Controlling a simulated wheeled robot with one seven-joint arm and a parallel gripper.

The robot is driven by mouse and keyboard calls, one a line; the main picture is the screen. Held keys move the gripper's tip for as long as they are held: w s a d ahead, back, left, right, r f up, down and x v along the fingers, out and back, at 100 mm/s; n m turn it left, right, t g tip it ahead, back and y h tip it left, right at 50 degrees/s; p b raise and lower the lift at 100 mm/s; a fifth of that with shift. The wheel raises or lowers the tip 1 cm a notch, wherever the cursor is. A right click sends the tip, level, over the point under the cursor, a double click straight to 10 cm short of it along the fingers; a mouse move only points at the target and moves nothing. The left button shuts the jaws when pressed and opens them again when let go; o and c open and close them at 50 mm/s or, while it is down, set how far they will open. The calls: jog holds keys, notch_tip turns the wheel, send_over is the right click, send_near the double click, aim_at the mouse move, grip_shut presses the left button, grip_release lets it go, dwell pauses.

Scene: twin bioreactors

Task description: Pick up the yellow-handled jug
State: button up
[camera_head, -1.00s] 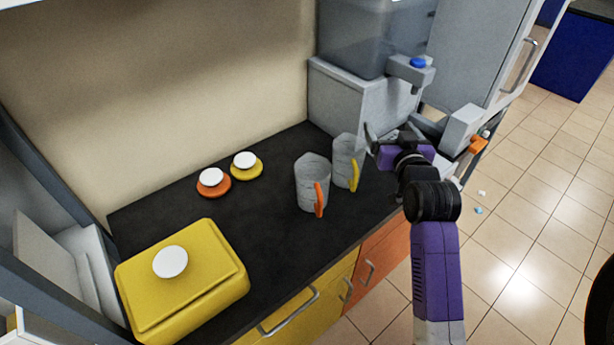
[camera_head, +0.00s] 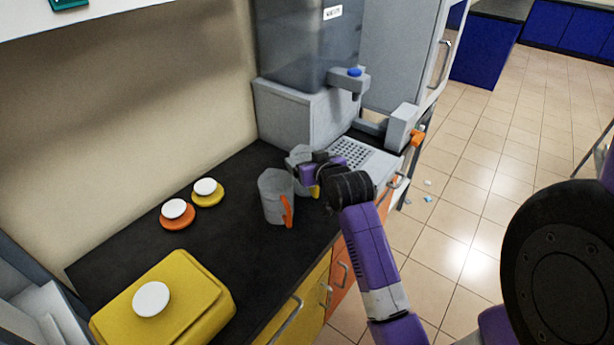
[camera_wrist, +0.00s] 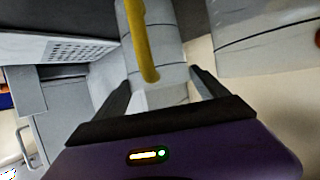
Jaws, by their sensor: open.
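The yellow-handled jug (camera_head: 299,156) is a grey, marked jug standing on the black counter, partly hidden behind my gripper (camera_head: 316,170). In the wrist view, the jug's pale body (camera_wrist: 172,55) and yellow handle (camera_wrist: 140,40) lie between the two dark fingers of my gripper (camera_wrist: 159,80). The fingers are open, one on each side of the jug, with visible space beside it.
An orange-handled jug (camera_head: 275,200) stands just left of it, also in the wrist view (camera_wrist: 265,40). A grey dispenser (camera_head: 295,118) with a perforated tray (camera_head: 352,152) is behind. A yellow box (camera_head: 190,300) and orange and yellow white-topped pieces (camera_head: 177,222) (camera_head: 208,198) sit left on the counter.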

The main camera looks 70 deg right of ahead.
aim_at(301, 154)
jog(key=shift+x, duration=1.85)
jog(key=shift+s, duration=0.1)
jog(key=c, duration=1.5)
jog(key=shift+o, duration=0.2)
jog(key=shift+r, duration=0.1)
